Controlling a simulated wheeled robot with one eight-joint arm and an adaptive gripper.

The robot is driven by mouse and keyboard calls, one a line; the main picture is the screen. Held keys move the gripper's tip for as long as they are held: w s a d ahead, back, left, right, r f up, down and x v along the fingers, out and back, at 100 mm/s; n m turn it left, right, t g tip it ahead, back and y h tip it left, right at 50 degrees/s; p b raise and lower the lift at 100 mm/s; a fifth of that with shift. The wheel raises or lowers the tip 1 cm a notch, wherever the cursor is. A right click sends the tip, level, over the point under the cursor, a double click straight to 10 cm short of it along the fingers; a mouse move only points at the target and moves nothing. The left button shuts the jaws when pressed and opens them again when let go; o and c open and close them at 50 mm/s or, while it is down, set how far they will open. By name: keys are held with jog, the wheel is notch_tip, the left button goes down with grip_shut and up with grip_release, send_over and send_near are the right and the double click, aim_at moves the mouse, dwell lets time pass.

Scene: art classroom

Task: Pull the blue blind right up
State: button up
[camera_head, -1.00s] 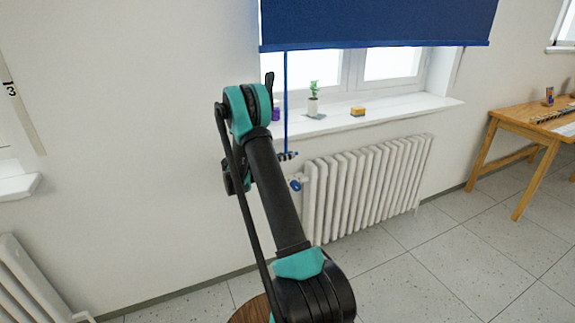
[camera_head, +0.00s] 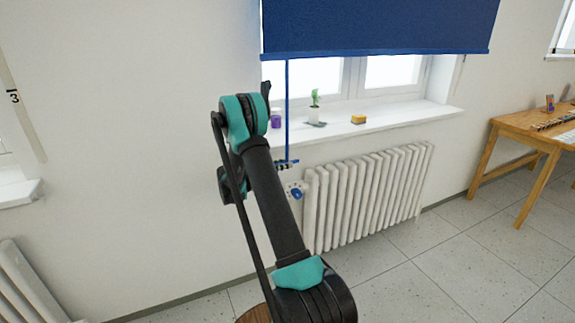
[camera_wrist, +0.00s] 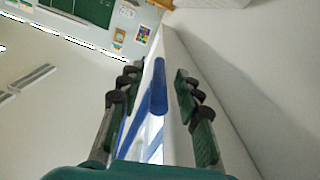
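The blue blind (camera_head: 375,25) hangs partly down over the window, its lower edge above the sill. A thin blue cord (camera_head: 287,95) hangs from its left side, down to my gripper (camera_head: 288,164). In the wrist view, a blue rod-like grip (camera_wrist: 158,86) stands between the two dark fingers of my gripper (camera_wrist: 157,88), with gaps visible on both sides. The fingers are apart and not closed on it. In the head view my arm hides part of the gripper, and the cord's lower end is hard to make out.
On the white sill (camera_head: 415,108) stand a potted plant (camera_head: 314,108), a purple cup (camera_head: 276,118) and a yellow block (camera_head: 358,119). A white radiator (camera_head: 370,195) with a blue knob (camera_head: 297,193) is close right of my gripper. A wooden table (camera_head: 530,130) stands right.

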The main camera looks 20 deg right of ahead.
jog(key=a, duration=1)
jog(key=shift+s, duration=0.2)
